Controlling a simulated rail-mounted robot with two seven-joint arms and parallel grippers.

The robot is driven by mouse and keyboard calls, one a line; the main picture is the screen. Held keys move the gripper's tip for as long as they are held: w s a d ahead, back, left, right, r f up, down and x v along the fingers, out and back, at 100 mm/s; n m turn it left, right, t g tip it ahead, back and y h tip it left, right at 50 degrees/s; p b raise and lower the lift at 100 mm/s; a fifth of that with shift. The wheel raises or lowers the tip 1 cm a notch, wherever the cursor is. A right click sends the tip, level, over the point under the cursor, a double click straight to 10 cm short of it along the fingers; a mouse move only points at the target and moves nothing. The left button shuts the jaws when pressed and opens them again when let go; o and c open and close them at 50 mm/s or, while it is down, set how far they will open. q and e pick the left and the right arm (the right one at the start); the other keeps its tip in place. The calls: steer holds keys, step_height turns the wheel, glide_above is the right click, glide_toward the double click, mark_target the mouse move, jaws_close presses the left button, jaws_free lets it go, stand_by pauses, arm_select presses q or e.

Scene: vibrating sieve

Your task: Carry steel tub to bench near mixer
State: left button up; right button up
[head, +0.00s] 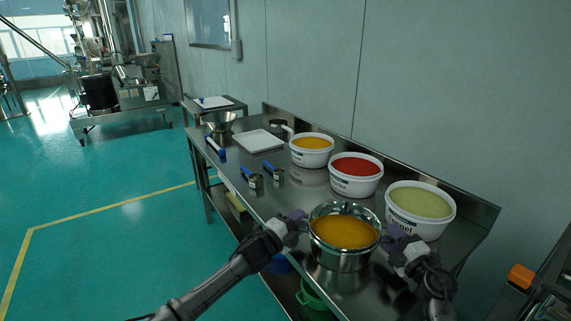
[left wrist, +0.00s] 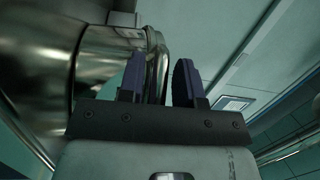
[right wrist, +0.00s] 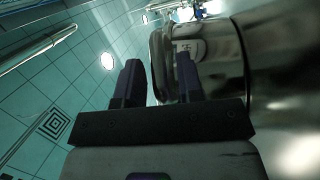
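The steel tub (head: 338,262), filled with an orange-yellow mass, stands upright at the near end of the steel bench (head: 235,165). My left gripper (head: 298,222) is at the tub's left side. In the left wrist view, its open fingers (left wrist: 160,80) stand either side of the tub's handle (left wrist: 158,58), with a gap visible beside it. My right gripper (head: 394,234) is at the tub's right side. In the right wrist view, its open fingers (right wrist: 160,80) also straddle a handle (right wrist: 158,65). The contact points are partly hidden.
White buckets with yellow (head: 312,151), red (head: 355,174) and green (head: 420,211) contents line the wall side. A white tray (head: 258,141), steel bowl (head: 219,122) and small jars (head: 254,180) lie farther along. A steel machine (head: 112,85) stands at the far left across open floor.

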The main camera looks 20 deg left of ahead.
arm_select(q)
steer(key=shift+o, duration=0.6)
steer(key=shift+a, duration=0.1)
arm_select(e)
steer(key=shift+o, duration=0.6)
arm_select(q)
steer(key=shift+a, duration=0.1)
arm_select(e)
steer(key=shift+d, duration=0.1)
steer(key=shift+s+d, duration=0.1)
steer(key=v, duration=1.1)
steer(key=shift+s+d, duration=0.15)
steer(key=shift+s, duration=0.2)
arm_select(q)
steer(key=v, duration=1.2)
steer(key=shift+f, duration=0.1)
